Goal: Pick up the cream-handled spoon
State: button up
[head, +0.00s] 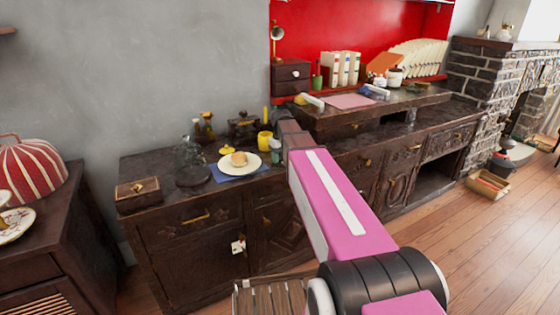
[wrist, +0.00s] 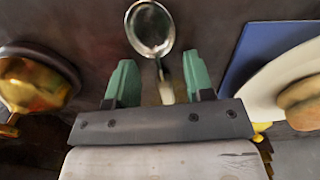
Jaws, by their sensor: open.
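The cream-handled spoon (wrist: 150,28) shows in the wrist view, lying on the dark cabinet top. Its round metal bowl is beyond the fingertips, and its cream handle runs back between the fingers. My gripper (wrist: 160,72) is open, with one green finger on each side of the handle. I see no grip on the spoon, and the lower end of the handle is hidden by the gripper body. I cannot make out the spoon in the head view, where my pink arm reaches to the cabinet top.
A white plate (head: 225,164) with a bun (head: 239,159) rests on a blue mat (head: 257,173). A brass object (wrist: 32,88) is left of my gripper in the wrist view.

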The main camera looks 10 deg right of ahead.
grip_shut()
jog(key=shift+r, duration=0.1)
